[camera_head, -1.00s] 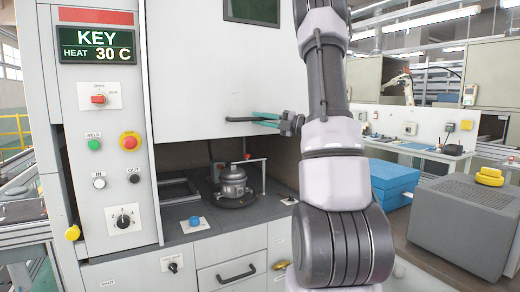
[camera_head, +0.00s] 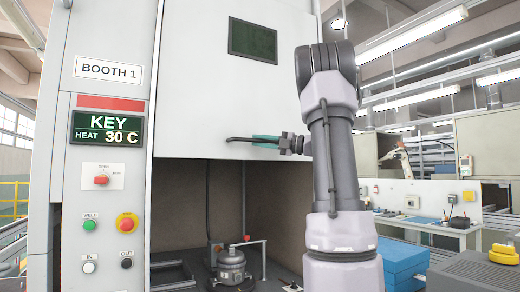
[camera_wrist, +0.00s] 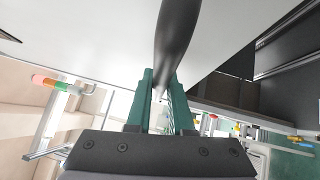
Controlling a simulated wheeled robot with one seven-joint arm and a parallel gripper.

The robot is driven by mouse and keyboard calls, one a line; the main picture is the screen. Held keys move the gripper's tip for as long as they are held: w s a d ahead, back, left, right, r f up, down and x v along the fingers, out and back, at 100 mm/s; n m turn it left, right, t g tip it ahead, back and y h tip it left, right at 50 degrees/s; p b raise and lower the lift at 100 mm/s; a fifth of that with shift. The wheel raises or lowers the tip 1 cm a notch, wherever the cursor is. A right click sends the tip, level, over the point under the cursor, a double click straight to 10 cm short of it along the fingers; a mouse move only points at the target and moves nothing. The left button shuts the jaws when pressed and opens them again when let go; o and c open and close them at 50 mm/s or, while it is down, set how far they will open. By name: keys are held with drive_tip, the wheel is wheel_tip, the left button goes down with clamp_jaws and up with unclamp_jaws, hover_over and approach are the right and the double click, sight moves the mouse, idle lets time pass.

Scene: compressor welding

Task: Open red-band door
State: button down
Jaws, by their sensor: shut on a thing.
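The red band (camera_head: 110,102) sits above the KEY display (camera_head: 107,128) on the panel of booth 1. The booth's door (camera_head: 215,95) is a large white panel that stands partly raised, with an open bay beneath it. A black bar handle (camera_head: 237,139) is near the door's lower edge. My gripper (camera_head: 265,141), with green fingers, is shut on this handle. In the wrist view the dark handle (camera_wrist: 178,38) runs between the two green fingers.
A compressor (camera_head: 231,267) stands in the bay below the door, beside a thin post with a red top. Buttons and a red knob (camera_head: 101,180) are on the left panel. Blue blocks (camera_head: 402,262) and a workbench are at the right.

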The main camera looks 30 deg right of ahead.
drive_tip(key=c, duration=0.8)
unclamp_jaws()
drive_tip(key=v, duration=1.1)
drive_tip(key=shift+w, duration=0.1)
